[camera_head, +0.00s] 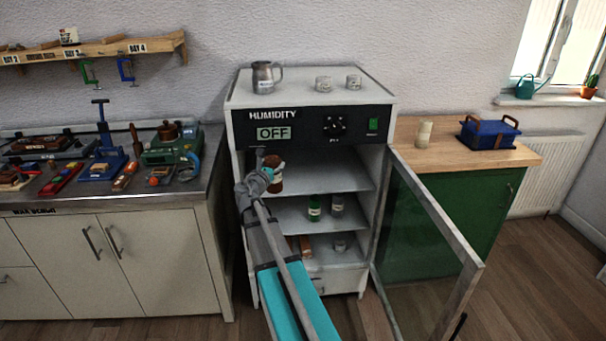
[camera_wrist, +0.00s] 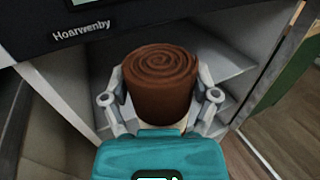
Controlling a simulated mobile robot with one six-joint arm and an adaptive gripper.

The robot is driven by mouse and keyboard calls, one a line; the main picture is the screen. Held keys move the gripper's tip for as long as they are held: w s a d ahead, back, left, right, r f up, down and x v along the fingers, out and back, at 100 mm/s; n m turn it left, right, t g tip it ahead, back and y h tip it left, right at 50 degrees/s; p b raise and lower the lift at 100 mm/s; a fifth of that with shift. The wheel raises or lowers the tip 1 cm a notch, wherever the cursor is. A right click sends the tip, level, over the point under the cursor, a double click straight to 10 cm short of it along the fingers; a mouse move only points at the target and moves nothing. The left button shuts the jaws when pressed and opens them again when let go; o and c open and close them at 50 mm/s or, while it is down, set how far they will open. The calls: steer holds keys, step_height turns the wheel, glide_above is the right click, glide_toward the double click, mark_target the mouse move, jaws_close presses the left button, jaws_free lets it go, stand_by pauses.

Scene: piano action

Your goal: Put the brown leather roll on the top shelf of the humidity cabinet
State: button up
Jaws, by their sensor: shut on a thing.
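The brown leather roll (camera_wrist: 160,84) is held upright between the two fingers of my gripper (camera_wrist: 160,100) in the wrist view, its spiral end facing up. In the head view the roll (camera_head: 275,174) is at the left side of the opening of the humidity cabinet (camera_head: 312,110), at the level of the top shelf (camera_head: 335,177). My gripper (camera_head: 268,177) is shut on it. The rest of the top shelf looks bare. The roll's lower end is partly hidden, so I cannot tell whether it touches the shelf. The cabinet's glass door (camera_head: 425,245) stands open to the right.
The lower shelves hold a green bottle (camera_head: 314,208), a grey jar (camera_head: 337,204) and other small items. A metal jug (camera_head: 265,77) and two small cups stand on top of the cabinet. A cluttered workbench (camera_head: 110,198) is on the left, a green cupboard (camera_head: 440,214) on the right.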

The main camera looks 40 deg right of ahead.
steer(key=w+a+f+b, duration=0.1)
steer(key=a+f+b, duration=0.7)
steer(key=f+b, duration=0.1)
steer(key=shift+w+a+f+m+g+h, duration=0.2)
steer(key=shift+f+m+g+h, duration=0.15)
steer(key=shift+f, duration=0.3)
steer(key=shift+d, duration=0.15)
